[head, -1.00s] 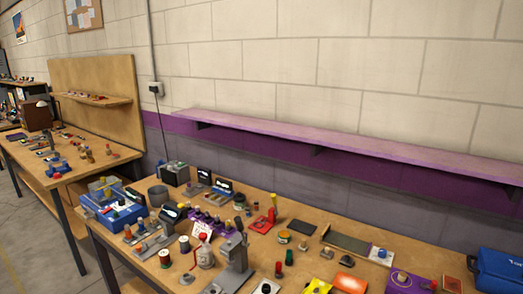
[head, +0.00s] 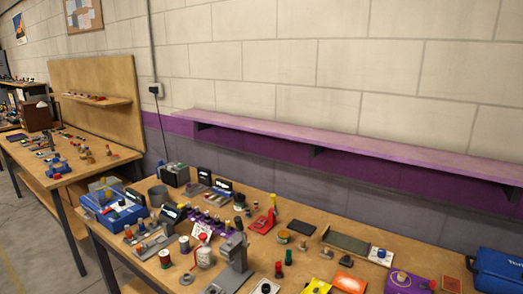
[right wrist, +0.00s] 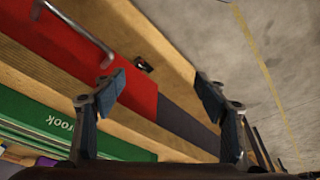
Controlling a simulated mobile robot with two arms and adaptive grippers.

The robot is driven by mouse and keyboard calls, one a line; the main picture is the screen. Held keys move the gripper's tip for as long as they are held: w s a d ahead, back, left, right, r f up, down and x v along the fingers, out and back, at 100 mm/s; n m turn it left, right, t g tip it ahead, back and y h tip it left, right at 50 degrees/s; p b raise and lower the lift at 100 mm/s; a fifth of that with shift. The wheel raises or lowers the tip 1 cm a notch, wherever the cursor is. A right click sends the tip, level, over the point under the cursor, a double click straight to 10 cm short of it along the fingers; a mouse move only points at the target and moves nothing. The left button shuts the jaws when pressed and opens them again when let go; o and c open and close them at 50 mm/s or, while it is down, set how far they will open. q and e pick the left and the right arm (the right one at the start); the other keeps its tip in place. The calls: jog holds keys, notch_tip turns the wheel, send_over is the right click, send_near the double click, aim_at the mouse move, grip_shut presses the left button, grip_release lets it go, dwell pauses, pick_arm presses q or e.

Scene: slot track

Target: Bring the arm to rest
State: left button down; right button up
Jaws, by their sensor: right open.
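My right gripper (right wrist: 160,92) shows in the right wrist view. Its two dark blue-grey fingers are spread wide apart with nothing between them. Behind the fingers are a red panel, a wooden edge and grey floor, all at a slant. My left gripper is not in the head view, and neither arm shows there.
A purple shelf (head: 350,145) runs along the wall above. A second bench (head: 108,160) stands at left. Grey floor (head: 20,235) is clear.

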jog(key=s+f+g, duration=0.1)
jog(key=s+f, duration=0.2)
jog(key=f, duration=2.5)
jog(key=s+d+f+g, duration=0.1)
jog(key=s+d+f, duration=0.1)
jog(key=s+f, duration=1.1)
jog(key=s, duration=0.3)
jog(key=shift+d+f+n+g, duration=0.3)
jog(key=shift+d+f, duration=0.05)
jog(key=shift+f, duration=0.05)
